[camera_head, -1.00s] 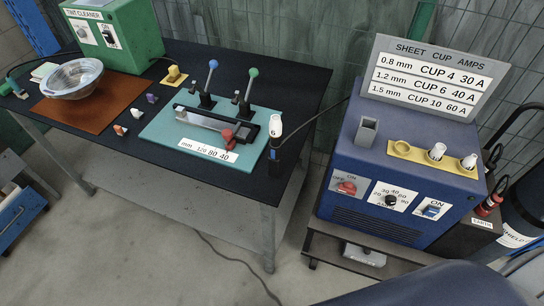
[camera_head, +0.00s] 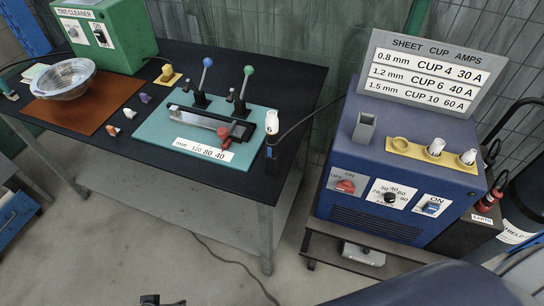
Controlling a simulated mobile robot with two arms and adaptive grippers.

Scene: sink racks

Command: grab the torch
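The torch (camera_head: 270,148) stands upright at the right front corner of the black table. It has a dark body, a white cup marked 6 on top and a small blue part on its side. A dark cable runs from near it towards the blue welder. Only a small dark tip of what looks like my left gripper (camera_head: 161,300) shows at the bottom edge, far in front of and below the table. Its fingers are mostly cut off, so its opening is unclear. My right gripper is not in view.
A teal board (camera_head: 185,142) with levers lies left of the torch. The blue welder (camera_head: 400,190), with a sheet-cup-amps sign (camera_head: 425,72), stands to the right. A metal bowl (camera_head: 66,78) and green tint cleaner (camera_head: 120,38) are at left. The floor in front is mostly clear.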

